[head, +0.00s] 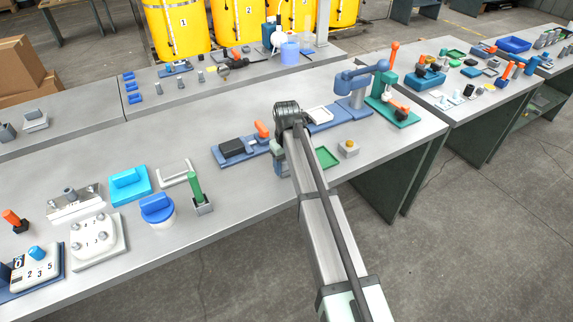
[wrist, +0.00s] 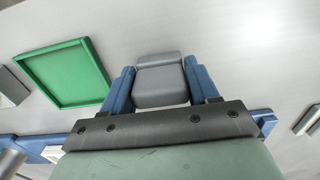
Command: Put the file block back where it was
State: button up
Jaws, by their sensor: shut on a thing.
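In the wrist view a grey file block (wrist: 160,80) with a smooth top sits between the two blue fingers of my gripper (wrist: 160,88). The fingers are shut on its sides. In the head view my gripper (head: 279,160) is low over the front part of the middle bench, just in front of a long blue base. The block cannot be made out there. A green tray (wrist: 65,50) lies to the left of the block in the wrist view, apart from it. It also shows right of my arm in the head view (head: 333,160).
A blue clamp arm (head: 360,78) rises behind.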

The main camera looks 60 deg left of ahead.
jog(key=shift+f, duration=0.1)
jog(key=o, duration=1)
notch_tip(320, 180, up, 12)
jog(key=shift+r, duration=0.1)
dwell(0.5)
